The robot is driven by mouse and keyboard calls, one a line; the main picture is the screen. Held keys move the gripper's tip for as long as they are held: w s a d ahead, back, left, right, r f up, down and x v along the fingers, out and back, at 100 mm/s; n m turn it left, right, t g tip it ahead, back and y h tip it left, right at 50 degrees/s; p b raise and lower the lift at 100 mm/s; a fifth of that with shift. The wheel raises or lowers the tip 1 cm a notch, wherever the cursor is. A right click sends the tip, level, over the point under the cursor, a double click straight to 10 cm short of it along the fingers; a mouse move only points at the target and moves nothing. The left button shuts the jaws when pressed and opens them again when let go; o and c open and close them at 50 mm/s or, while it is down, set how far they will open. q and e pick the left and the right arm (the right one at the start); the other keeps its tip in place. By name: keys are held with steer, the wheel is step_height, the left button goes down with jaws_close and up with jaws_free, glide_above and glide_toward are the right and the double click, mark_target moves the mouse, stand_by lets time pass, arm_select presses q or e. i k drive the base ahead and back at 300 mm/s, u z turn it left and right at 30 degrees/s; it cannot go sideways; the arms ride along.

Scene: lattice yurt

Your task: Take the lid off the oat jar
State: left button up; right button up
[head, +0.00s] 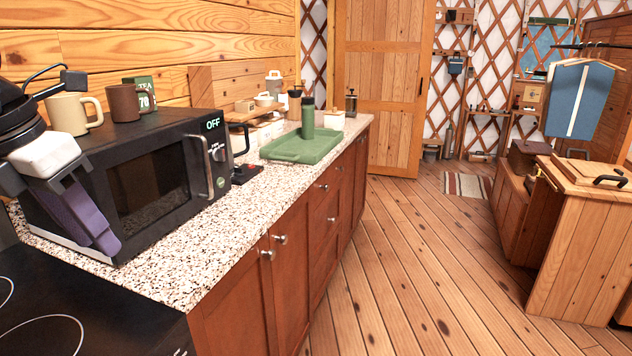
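I cannot pick out the oat jar for certain. Small pale lidded containers (273,84) stand on the far part of the counter against the plank wall, too small to read. My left gripper (98,236) comes in from the left edge, pointing down in front of the black microwave (150,185). Its purple fingers overlap in the view, so their opening is hidden; nothing shows between them. It is well apart from the containers. My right gripper is not in view.
A cream mug (68,114), a brown cup (123,102) and a green tea tin (142,90) stand on the microwave. A green tray (300,147) bears a green cylinder (308,118). The speckled counter (215,240) is clear in front. The plank floor (410,270) is open.

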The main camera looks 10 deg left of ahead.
mark_target(334, 112)
steer(key=z, duration=0.1)
steer(key=i, duration=5.05)
steer(key=z, duration=0.05)
